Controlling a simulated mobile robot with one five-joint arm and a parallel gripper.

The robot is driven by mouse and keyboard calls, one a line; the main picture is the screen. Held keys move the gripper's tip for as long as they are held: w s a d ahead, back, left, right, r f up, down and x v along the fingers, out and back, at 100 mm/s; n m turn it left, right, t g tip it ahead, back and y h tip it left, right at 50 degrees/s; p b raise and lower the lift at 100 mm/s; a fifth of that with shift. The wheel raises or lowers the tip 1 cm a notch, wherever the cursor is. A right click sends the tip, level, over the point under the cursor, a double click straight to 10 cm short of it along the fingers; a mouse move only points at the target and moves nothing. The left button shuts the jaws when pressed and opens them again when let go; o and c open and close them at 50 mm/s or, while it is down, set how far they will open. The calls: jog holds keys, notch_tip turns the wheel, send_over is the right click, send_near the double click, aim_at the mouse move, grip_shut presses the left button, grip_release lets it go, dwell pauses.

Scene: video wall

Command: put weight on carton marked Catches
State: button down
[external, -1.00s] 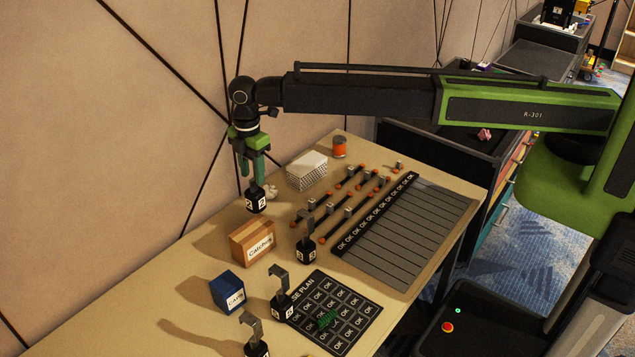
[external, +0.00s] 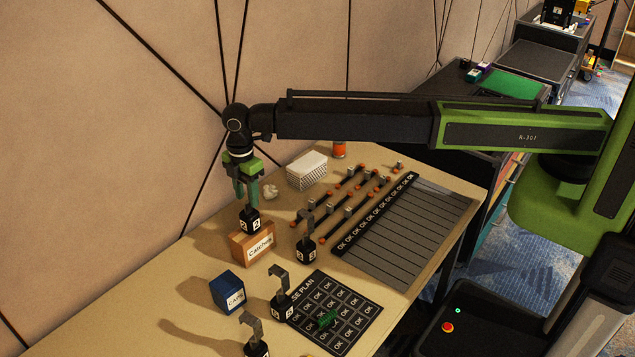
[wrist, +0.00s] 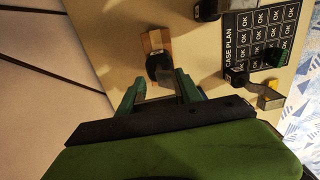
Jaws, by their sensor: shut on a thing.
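The carton marked Catches (external: 258,247) is a brown box on the table, with its label facing the front. My gripper (external: 247,192) is shut on a black weight (external: 250,220) with white number labels, and holds it upright over the carton's top. I cannot tell whether the weight's underside touches the carton. In the wrist view the dark weight (wrist: 160,66) is between the green fingers (wrist: 160,85), with the carton (wrist: 155,40) just past it. The weight hides part of the carton's top.
A blue box (external: 228,292) stands in front of the carton. Several hooked black weights (external: 306,250) stand nearby, one right of the carton. A white box (external: 306,170) and a small pale lump (external: 270,191) lie behind. A dark OK-marked board (external: 345,315) lies at front.

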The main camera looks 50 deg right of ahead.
jog(key=shift+f, duration=0.1)
jog(key=c, duration=0.8)
grip_release()
notch_tip(320, 180, up, 13)
jog(key=p, duration=1.2)
jog(key=shift+f, duration=0.35)
